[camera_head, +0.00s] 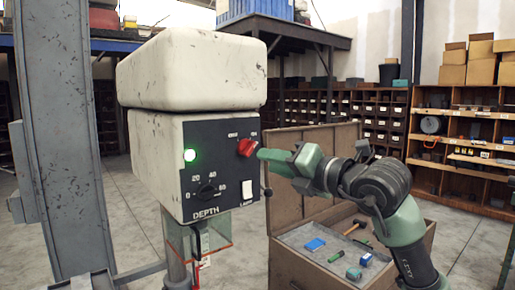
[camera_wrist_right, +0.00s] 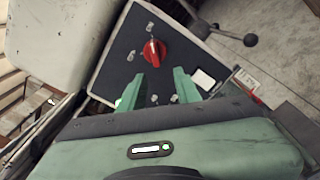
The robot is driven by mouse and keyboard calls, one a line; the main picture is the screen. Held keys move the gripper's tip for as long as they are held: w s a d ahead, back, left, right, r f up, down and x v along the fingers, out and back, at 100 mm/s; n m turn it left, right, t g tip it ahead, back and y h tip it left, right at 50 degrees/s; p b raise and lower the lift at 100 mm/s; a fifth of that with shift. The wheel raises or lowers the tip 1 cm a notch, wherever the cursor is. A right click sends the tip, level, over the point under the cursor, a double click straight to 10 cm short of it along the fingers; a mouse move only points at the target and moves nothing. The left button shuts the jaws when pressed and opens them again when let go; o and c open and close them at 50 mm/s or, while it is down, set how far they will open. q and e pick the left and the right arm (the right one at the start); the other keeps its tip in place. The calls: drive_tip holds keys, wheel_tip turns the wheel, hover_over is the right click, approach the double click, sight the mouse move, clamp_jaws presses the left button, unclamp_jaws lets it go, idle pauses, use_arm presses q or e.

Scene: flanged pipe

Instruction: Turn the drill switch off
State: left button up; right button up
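The drill's red rotary switch (camera_head: 247,147) sits at the upper right of the dark control panel (camera_head: 220,187) on the cream drill head. In the right wrist view, the red switch (camera_wrist_right: 154,52) lies just beyond my right gripper (camera_wrist_right: 158,73). Its two green fingers are spread apart with nothing held between them. I cannot tell whether a finger touches the switch. My left gripper is not in view.
A depth dial (camera_head: 207,191) and a white rocker (camera_head: 247,190) are lower on the panel. An open wooden chest (camera_head: 310,165) with tools stands behind my right arm. A grey column (camera_head: 65,120) rises at the left. Shelves line the back.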

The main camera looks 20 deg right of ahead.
sight(254, 148)
drive_tip(key=shift+t+h, duration=0.3)
drive_tip(key=shift+t, duration=0.1)
drive_tip(key=w+p, duration=0.1)
drive_tip(key=w, duration=0.1)
drive_tip(key=w+a+r+p, duration=0.1)
drive_tip(key=w, duration=0.1)
drive_tip(key=w+r+p, duration=0.1)
drive_tip(key=shift+w+a+p, duration=0.15)
drive_tip(key=shift+w+p, duration=0.15)
drive_tip(key=shift+w, duration=0.1)
drive_tip(key=shift+w+a+f, duration=0.1)
drive_tip(key=shift+w+a, duration=0.05)
drive_tip(key=shift+w, duration=0.35)
drive_tip(key=shift+c, duration=0.3)
clamp_jaws()
